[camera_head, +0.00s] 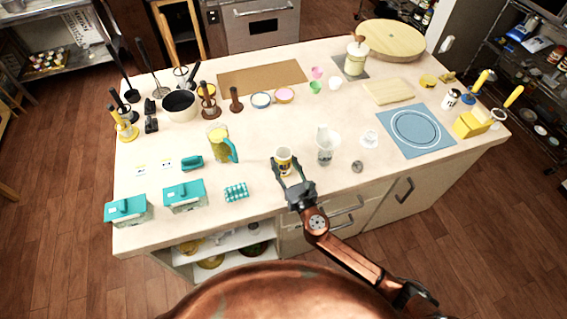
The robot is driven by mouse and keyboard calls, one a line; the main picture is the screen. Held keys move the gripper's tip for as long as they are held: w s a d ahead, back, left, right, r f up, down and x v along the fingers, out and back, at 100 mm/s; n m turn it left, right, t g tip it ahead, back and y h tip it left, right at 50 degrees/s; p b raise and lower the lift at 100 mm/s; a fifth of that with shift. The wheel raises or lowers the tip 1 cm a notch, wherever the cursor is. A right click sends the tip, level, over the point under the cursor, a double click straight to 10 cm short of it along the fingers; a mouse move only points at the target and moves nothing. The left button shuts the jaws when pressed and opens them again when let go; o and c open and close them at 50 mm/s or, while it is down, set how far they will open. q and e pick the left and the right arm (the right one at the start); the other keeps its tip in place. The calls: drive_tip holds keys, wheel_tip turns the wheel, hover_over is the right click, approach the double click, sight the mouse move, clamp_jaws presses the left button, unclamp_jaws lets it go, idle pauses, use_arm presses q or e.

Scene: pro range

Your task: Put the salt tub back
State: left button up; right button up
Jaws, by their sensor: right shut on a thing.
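The salt tub (283,156) is a small white tub with a dark and yellow label. It is upright near the front edge of the pale island counter, left of a clear glass jug. My right gripper (289,172) comes in from the front and is shut on the tub, with a finger on each side. I cannot tell whether the tub's base touches the counter. My left gripper is not in view.
The glass jug (325,147) stands close right of the tub, and a yellow pitcher (218,141) stands to its left. A blue mat (397,123) lies at right, near a white tub (450,98). Teal boxes (185,197) stand front left. The counter's middle is mostly clear.

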drive_tip(key=shift+r, duration=0.1)
drive_tip(key=shift+f, duration=0.2)
drive_tip(key=o, duration=1.3)
drive_tip(key=shift+o, duration=0.2)
drive_tip(key=shift+r, duration=0.1)
drive_tip(key=shift+s+d, duration=0.1)
drive_tip(key=shift+s, duration=0.15)
drive_tip(key=v, duration=1.1)
drive_tip(key=shift+s+d, duration=0.1)
drive_tip(key=shift+s, duration=0.15)
